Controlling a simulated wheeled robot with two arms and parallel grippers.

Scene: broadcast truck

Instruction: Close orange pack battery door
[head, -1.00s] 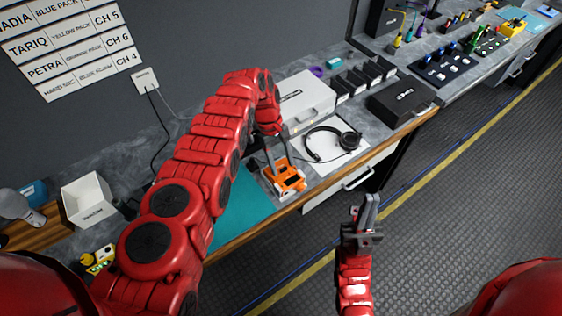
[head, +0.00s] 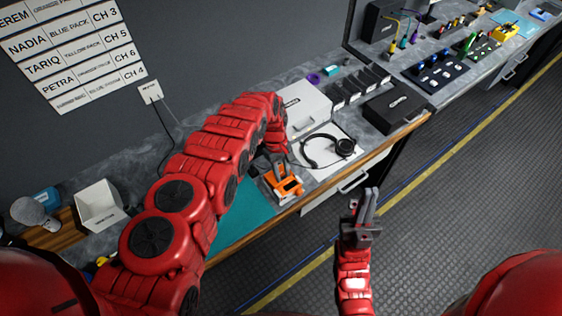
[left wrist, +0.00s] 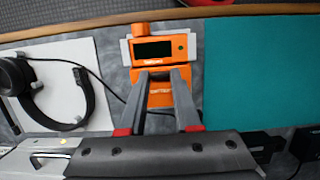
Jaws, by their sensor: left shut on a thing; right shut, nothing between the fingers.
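The orange pack (head: 285,186) lies on the grey worktop near its front edge, by the teal mat. In the left wrist view the pack (left wrist: 178,31) has a dark display, and a white piece shows behind it. Its orange door (left wrist: 159,97), with lettering, lies open toward my wrist. My left gripper (left wrist: 163,72) has its fingers on both sides of this door, shut on it. The gripper also shows above the pack in the head view (head: 273,163). My right gripper (head: 367,208) is shut and empty, over the floor in front of the counter.
A headset (head: 342,147) lies on a white sheet right of the pack, with its cable near the pack. The teal mat (head: 243,215) is clear. A white bin (head: 99,206) is at left.

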